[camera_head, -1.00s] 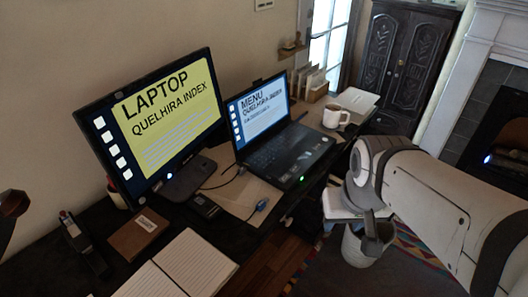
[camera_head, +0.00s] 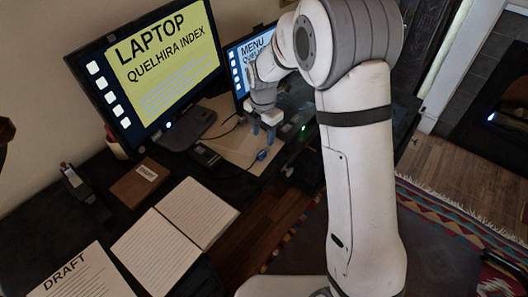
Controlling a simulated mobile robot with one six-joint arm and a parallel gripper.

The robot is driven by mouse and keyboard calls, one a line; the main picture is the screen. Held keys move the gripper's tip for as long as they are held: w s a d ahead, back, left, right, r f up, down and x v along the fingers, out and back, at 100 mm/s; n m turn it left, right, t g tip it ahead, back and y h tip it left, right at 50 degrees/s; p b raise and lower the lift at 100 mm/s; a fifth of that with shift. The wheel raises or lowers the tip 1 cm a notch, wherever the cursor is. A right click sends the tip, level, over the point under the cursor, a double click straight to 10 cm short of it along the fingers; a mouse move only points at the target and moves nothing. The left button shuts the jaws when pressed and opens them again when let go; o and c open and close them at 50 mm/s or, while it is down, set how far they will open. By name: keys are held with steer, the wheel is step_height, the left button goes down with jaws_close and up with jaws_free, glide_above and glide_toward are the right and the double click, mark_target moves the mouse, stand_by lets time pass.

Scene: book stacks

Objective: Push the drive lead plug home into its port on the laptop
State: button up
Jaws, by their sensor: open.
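The laptop stands on the desk behind my arm. Its screen (camera_head: 243,75) shows partly at the left of the arm, and most of its keyboard is hidden. A small blue plug (camera_head: 262,155), seemingly the drive lead's, lies on the tan mat (camera_head: 232,148) in front of the laptop. My gripper (camera_head: 262,131) points down with its fingers open, just above and behind the blue plug in the picture. I see nothing between the fingers. The laptop's port is too small or hidden to make out.
A monitor (camera_head: 150,75) with a yellow screen stands left of the laptop. A small black box (camera_head: 205,155), a brown notebook (camera_head: 139,183), an open lined book (camera_head: 172,235) and a sheet marked DRAFT (camera_head: 85,278) lie on the desk.

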mark_target(261, 153)
steer(key=shift+w+a+f+n, duration=0.15)
steer(key=shift+a+f+n, duration=0.15)
steer(key=shift+f, duration=0.2)
steer(key=shift+w+a+f+n, duration=0.15)
steer(key=shift+f+n, duration=0.15)
steer(key=shift+f, duration=0.15)
step_height(261, 153, down, 7)
steer(key=shift+d+f+p, duration=0.1)
steer(key=shift+p, duration=0.25)
jaws_close()
